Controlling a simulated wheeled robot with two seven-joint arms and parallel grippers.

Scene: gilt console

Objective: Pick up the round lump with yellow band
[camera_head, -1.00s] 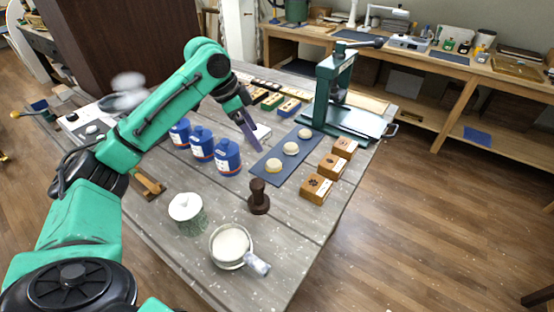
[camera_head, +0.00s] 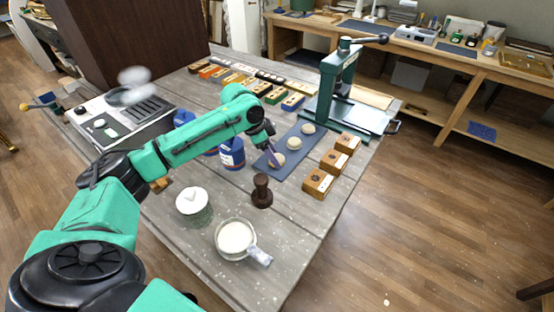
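Three pale round lumps lie in a row on a dark blue mat (camera_head: 300,152): a near one (camera_head: 277,161), a middle one (camera_head: 294,143) and a far one (camera_head: 308,128). The bands are too small to read clearly; the near lump looked the most yellowish a second ago. My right gripper is out of view.
Wooden stamp blocks (camera_head: 333,162) stand right of the mat, a green press (camera_head: 338,90) behind it. Blue bottles (camera_head: 232,154) are left, partly behind my arm.

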